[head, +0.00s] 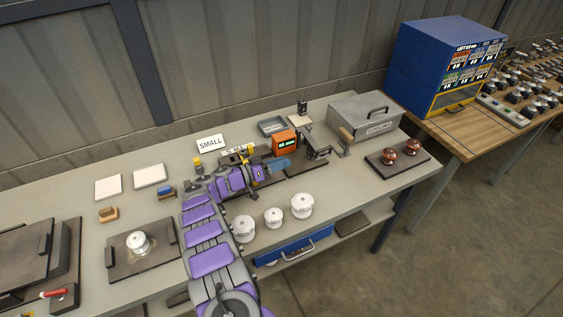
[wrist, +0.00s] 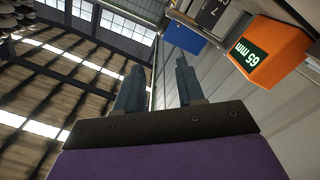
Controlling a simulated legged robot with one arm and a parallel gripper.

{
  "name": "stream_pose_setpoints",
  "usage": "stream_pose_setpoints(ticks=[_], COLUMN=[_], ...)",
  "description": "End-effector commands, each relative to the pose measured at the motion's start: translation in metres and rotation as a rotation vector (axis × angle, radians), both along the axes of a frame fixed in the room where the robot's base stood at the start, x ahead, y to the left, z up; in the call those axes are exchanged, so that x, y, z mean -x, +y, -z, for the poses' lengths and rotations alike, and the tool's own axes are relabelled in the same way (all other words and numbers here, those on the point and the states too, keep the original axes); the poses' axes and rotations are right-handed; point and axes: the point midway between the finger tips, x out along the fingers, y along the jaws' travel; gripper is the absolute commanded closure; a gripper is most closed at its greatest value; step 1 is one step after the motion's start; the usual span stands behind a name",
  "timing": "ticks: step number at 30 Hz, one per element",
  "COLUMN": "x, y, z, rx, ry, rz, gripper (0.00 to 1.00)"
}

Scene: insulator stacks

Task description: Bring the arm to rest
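My purple arm rises from the bottom of the head view and bends right over the table (head: 352,190). My gripper (head: 284,163) is above the table, beside the orange display box (head: 279,137). In the wrist view my gripper (wrist: 159,65) shows two dark fingers standing apart with nothing between them. The camera looks up toward the roof and wall. The orange box (wrist: 275,35) reads 65 mm at the upper right of that view.
White insulators (head: 302,205) stand in front of the gripper, and one sits on a dark plate (head: 165,262) at left. A grey lidded box (head: 345,105) and red-brown insulators (head: 412,147) are at right. A SMALL sign (head: 210,143) stands behind the arm. A blue cabinet (head: 425,50) is beyond.

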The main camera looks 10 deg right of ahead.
Motion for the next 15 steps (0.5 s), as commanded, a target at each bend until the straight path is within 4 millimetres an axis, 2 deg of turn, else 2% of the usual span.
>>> stream_pose_setpoints(ticks=[10, 15], x=[0.0002, 0.0056], y=[-0.0005, -0.0075], z=[0.0004, 0.0086], rx=[-0.004, -0.074], ry=[0.005, 0.092], rz=[0.003, 0.034], gripper=[0.62, 0.62])
